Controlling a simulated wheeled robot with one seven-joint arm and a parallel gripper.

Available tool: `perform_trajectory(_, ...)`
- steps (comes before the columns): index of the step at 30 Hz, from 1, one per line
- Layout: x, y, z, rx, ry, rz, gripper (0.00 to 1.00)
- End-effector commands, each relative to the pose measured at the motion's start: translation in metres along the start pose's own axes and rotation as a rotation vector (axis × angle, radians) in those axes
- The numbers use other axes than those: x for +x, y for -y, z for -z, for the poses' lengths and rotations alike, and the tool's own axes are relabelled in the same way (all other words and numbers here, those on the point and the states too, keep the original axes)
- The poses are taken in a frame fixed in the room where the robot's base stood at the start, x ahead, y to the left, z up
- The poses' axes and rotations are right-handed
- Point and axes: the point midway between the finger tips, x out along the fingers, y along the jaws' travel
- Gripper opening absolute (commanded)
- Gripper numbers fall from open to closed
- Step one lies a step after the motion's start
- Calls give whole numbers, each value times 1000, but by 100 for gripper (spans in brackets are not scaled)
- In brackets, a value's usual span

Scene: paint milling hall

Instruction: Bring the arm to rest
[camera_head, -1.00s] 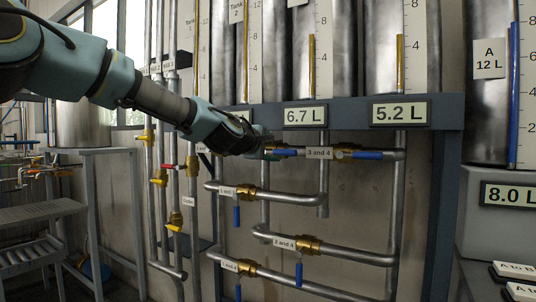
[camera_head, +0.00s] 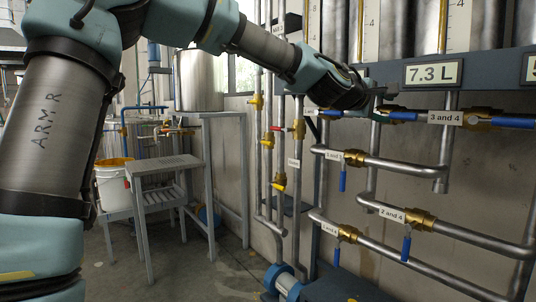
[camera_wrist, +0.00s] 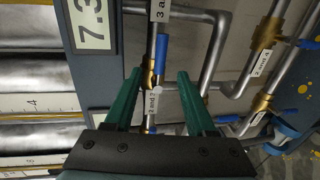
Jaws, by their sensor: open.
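My gripper (camera_head: 378,93) is at the pipe rack below the grey beam in the head view, beside a blue valve handle (camera_head: 403,116) lying along the top pipe. In the wrist view my gripper (camera_wrist: 160,78) has two green fingers spread apart. The blue handle (camera_wrist: 162,52) and its pipe show between and beyond them, with no clear sign of contact. Nothing is held. My arm reaches across the upper head view from the left.
The valve labelled "3 and 4" (camera_head: 480,120) has its handle along the pipe. Lower blue handles (camera_head: 343,181) hang down. A display (camera_head: 433,73) reads 7.3 L. A grey step stand (camera_head: 160,165) and a white bucket (camera_head: 112,187) stand left. Floor shows between stand and pipes.

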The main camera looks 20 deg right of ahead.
Motion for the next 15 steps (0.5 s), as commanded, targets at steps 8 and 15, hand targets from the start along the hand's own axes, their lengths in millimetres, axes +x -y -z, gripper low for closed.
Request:
perform_trajectory(8, -11, 36, 28, 99, -37, 102, 56)
perform_trajectory(15, -85, 147, 121, 366, -114, 456, 56)
